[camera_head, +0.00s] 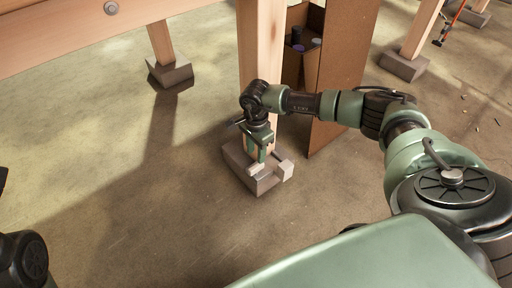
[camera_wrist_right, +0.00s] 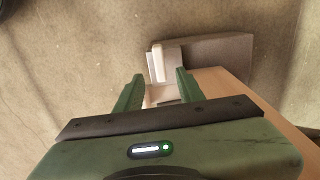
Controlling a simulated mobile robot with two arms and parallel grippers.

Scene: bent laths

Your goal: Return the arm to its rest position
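My right arm reaches in from the right in the head view, bent down at the wrist. Its gripper (camera_head: 264,155) is low in front of a wooden post (camera_head: 262,45), just above the grey block (camera_head: 238,158) at the post's foot. In the right wrist view the two green fingers of the gripper (camera_wrist_right: 159,76) stand apart. A pale block (camera_wrist_right: 157,63) shows beyond and between the fingertips, against the grey foot block (camera_wrist_right: 215,50); I see no grip on it. The pale block (camera_head: 285,171) also shows in the head view. My left gripper is out of view.
A wooden beam (camera_head: 70,35) crosses the upper left. A brown open box (camera_head: 340,75) holding dark cans stands close behind my right forearm. Other posts stand on grey blocks (camera_head: 170,72) (camera_head: 404,65). The concrete floor (camera_head: 130,210) at left is clear.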

